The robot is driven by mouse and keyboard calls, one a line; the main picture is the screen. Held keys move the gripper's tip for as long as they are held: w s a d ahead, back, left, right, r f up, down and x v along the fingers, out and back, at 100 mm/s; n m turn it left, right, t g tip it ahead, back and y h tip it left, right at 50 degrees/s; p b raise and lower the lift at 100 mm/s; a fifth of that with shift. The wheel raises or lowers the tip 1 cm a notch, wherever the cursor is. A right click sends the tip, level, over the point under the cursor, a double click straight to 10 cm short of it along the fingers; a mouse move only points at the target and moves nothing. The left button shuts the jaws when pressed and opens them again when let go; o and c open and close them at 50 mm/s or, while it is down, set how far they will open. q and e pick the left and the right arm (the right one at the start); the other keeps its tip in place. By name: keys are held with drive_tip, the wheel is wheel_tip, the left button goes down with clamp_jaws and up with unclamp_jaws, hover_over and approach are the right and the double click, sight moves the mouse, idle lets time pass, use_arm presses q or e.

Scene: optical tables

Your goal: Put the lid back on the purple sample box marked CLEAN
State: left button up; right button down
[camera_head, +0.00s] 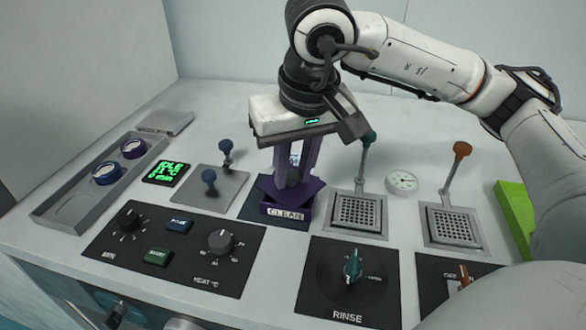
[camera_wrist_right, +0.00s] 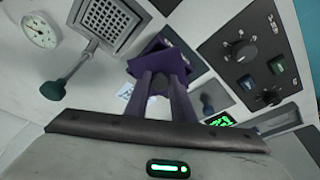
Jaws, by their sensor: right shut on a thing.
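The purple sample box (camera_head: 272,219), with its white CLEAN label facing the front, stands on a dark square pad at the middle of the table. Its purple lid (camera_head: 268,186) is right at the top of the box, turned at an angle to it, with corners sticking out. I cannot tell whether the lid touches the rim. My right gripper (camera_head: 292,182) points down over the box, shut on the lid. In the right wrist view the gripper (camera_wrist_right: 163,80) hides part of the lid and box. My left gripper is not in view.
A drain with a green lever (camera_head: 367,140) stands close on the right. A knob panel (camera_head: 172,249) and the RINSE panel (camera_head: 347,282) lie in front.

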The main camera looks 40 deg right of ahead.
idle(0.8)
drive_tip(key=shift+f+b, duration=0.2)
drive_tip(key=shift+b, duration=0.4)
idle(0.8)
drive_tip(key=c, duration=0.9)
unclamp_jaws()
drive_tip(key=shift+c, duration=0.2)
drive_tip(key=shift+r, duration=0.2)
drive_tip(key=shift+r+p, duration=0.8)
drive_tip(key=shift+r, duration=0.2)
drive_tip(key=shift+r+p, duration=1.65)
drive_tip(key=shift+r, duration=0.7)
